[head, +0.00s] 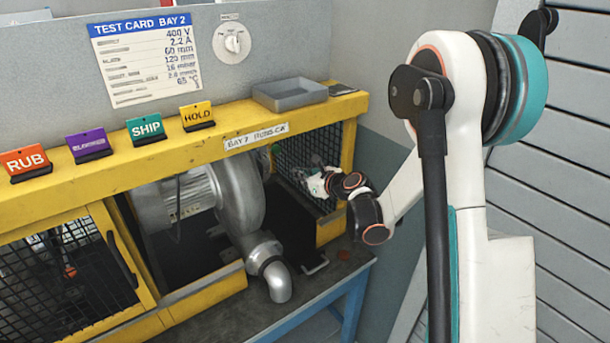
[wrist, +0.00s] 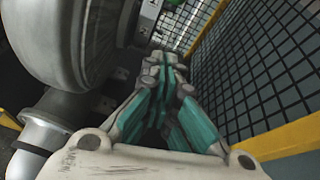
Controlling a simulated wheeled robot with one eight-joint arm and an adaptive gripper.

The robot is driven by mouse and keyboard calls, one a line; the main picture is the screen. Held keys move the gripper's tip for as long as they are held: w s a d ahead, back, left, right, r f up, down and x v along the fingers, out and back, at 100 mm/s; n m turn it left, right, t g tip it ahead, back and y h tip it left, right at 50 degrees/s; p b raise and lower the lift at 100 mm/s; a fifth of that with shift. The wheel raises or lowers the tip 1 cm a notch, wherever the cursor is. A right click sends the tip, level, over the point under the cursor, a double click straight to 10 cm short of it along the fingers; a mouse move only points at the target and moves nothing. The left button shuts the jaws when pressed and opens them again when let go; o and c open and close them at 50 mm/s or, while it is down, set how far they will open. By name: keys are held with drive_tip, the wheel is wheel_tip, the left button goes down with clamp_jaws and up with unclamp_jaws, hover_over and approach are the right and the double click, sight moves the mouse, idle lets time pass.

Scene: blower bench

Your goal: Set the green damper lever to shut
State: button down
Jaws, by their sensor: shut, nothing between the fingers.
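I cannot make out the green damper lever for certain in either view. In the wrist view a small green patch (wrist: 152,4) shows at the top edge, beyond the fingertips, too small to identify. My gripper (wrist: 168,60) is shut and empty, its teal fingers together between the blower and the mesh. In the head view my gripper (head: 314,182) is small and reaches into the yellow-framed bay, right of the blower. The grey blower (head: 239,198) has a round housing and a bent outlet pipe; its housing also fills the upper left of the wrist view (wrist: 75,40).
Black mesh (wrist: 255,70) runs close along my gripper's right side, above a yellow rail (wrist: 290,138). The yellow top beam (head: 100,181) carries RUB, SHIP, HOLD and purple signs and a grey tray (head: 289,95). A mesh door (head: 62,275) is at left.

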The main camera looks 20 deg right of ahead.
drive_tip(key=w+a+r, duration=0.1)
drive_tip(key=w+a, duration=0.2)
drive_tip(key=w, duration=0.3)
drive_tip(key=shift+w+r, duration=0.25)
drive_tip(key=shift+r, duration=0.05)
drive_tip(key=shift+w+a+r, duration=0.1)
drive_tip(key=shift+w+r, duration=0.05)
drive_tip(key=shift+r, duration=0.35)
drive_tip(key=shift+w+r, duration=0.15)
drive_tip(key=shift+r, duration=0.3)
drive_tip(key=shift+f, duration=0.15)
